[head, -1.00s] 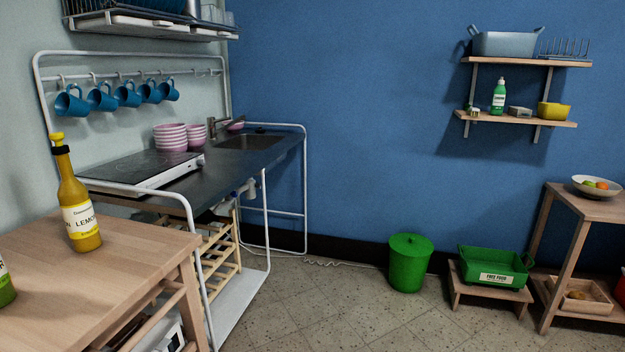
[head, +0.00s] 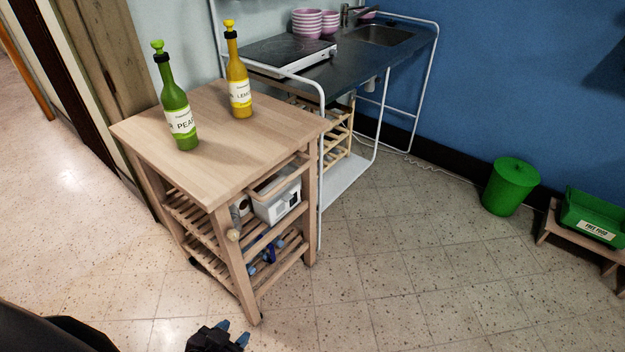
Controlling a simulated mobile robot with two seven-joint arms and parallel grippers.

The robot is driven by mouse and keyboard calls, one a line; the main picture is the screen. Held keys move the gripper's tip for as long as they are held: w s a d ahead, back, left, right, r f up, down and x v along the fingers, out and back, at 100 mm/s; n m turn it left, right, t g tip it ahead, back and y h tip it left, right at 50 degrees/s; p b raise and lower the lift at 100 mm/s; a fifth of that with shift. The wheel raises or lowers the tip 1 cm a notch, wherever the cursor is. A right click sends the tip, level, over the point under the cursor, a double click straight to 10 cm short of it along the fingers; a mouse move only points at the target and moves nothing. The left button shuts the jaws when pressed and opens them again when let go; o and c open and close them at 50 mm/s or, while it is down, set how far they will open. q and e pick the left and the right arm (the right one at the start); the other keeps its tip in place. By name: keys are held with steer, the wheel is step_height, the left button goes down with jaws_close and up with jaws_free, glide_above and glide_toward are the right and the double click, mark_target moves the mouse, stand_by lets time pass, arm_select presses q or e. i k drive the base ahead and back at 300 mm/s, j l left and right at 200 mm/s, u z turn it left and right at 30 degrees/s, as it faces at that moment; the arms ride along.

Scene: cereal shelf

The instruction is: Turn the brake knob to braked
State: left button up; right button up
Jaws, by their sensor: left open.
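A wooden cart (head: 220,135) stands left of centre in the head view. A small round wooden knob (head: 233,235) sits on its near front leg, below the top; it looks like the brake knob. I cannot tell its setting from here. My left gripper (head: 232,332) is at the bottom edge, with its blue fingertips apart and nothing seen between them. It shows below the knob in the picture, apart from the cart. My right gripper is not in view.
A green bottle (head: 178,105) and a yellow bottle (head: 237,80) stand on the cart top. A white box (head: 277,203) sits on a shelf below. The sink unit (head: 345,55) is behind. A green bin (head: 511,187) stands right. The floor (head: 400,270) in front is clear.

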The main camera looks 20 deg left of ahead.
mark_target(232, 234)
steer(key=u, duration=1.25)
